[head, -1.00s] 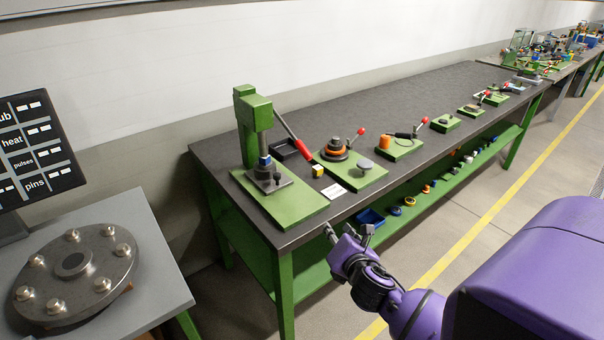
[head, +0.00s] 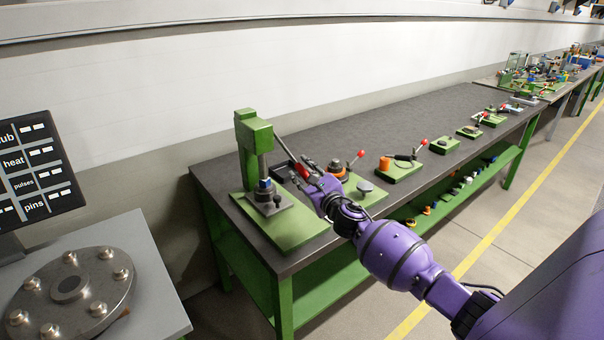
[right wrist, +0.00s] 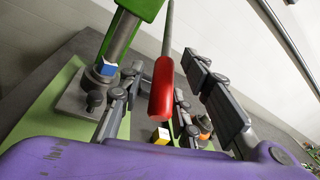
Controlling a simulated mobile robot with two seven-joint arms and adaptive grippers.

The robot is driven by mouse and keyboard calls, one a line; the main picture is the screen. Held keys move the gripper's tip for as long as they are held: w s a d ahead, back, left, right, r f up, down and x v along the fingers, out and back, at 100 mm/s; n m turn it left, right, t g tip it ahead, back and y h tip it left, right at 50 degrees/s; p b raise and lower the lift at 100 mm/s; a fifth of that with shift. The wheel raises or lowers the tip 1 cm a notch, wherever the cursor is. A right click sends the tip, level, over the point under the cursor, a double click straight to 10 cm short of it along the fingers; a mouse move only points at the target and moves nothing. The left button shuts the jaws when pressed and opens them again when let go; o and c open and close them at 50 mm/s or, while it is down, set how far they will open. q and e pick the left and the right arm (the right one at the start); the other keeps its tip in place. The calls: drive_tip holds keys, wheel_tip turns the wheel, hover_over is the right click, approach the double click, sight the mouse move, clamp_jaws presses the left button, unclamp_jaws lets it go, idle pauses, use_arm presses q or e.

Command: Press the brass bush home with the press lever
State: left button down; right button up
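The green arbor press (head: 254,135) stands on its green base plate at the near end of the bench. Its lever (head: 284,148) slopes down to the right and ends in a red grip (head: 302,171). My right gripper (head: 309,176) is at that grip. In the right wrist view, the red grip (right wrist: 162,92) lies between the spread fingers of my open right gripper (right wrist: 172,100), with gaps visible on both sides. A blue and white piece (right wrist: 107,68) sits under the ram, above a dark grey block (right wrist: 82,97). I cannot make out a brass-coloured bush. My left gripper is out of view.
A yellow and white cube (right wrist: 160,136) lies below the grip. More fixtures line the bench. A grey table with a bolted flange (head: 70,288) and a screen (head: 35,170) are at the left.

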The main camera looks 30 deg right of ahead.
drive_tip(key=shift+w, duration=0.25)
drive_tip(key=shift+c, duration=0.2)
clamp_jaws()
